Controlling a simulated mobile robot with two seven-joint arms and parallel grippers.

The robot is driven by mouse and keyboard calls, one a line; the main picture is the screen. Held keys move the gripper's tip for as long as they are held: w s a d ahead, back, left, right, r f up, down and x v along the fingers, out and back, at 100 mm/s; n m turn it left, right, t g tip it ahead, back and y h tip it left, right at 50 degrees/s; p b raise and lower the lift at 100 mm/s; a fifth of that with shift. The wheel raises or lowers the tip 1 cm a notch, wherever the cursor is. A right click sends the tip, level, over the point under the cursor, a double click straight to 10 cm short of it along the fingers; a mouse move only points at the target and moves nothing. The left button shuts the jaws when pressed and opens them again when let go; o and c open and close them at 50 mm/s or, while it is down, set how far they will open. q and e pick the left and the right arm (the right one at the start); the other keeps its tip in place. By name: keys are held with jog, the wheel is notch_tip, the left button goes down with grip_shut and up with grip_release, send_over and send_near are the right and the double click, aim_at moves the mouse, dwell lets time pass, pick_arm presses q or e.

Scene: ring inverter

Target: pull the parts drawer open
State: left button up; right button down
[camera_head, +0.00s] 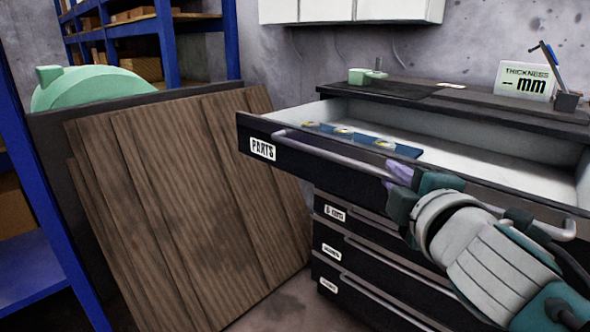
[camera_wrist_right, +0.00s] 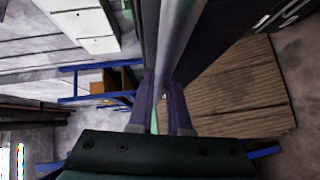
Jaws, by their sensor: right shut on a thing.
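The parts drawer (camera_head: 315,155), black-fronted with a white "PARTS" label, stands pulled out from the cabinet, and its pale inside shows. Its long grey handle bar (camera_head: 335,148) runs along the front. My right gripper (camera_head: 398,172) is at the middle of this bar, shut on it. In the right wrist view, the purple fingers (camera_wrist_right: 167,105) sit on either side of the handle bar (camera_wrist_right: 178,45). Inside the drawer lies a blue strip (camera_head: 365,138) with several small round pieces on it. My left gripper is not in view.
More closed, labelled drawers (camera_head: 350,245) lie below. Wooden boards (camera_head: 185,190) lean left of the cabinet, close to the drawer's left corner. A thickness display (camera_head: 524,80) and a small green device (camera_head: 367,75) stand on the cabinet top. A blue shelf rack (camera_head: 165,45) stands behind.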

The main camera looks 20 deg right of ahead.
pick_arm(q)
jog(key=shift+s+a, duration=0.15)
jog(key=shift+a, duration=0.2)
pick_arm(e)
jog(key=shift+s+a, duration=0.15)
jog(key=shift+a, duration=0.2)
jog(key=c, duration=1.2)
grip_release()
jog(key=shift+o, duration=0.2)
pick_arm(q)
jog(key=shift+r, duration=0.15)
pick_arm(e)
jog(key=v, duration=1)
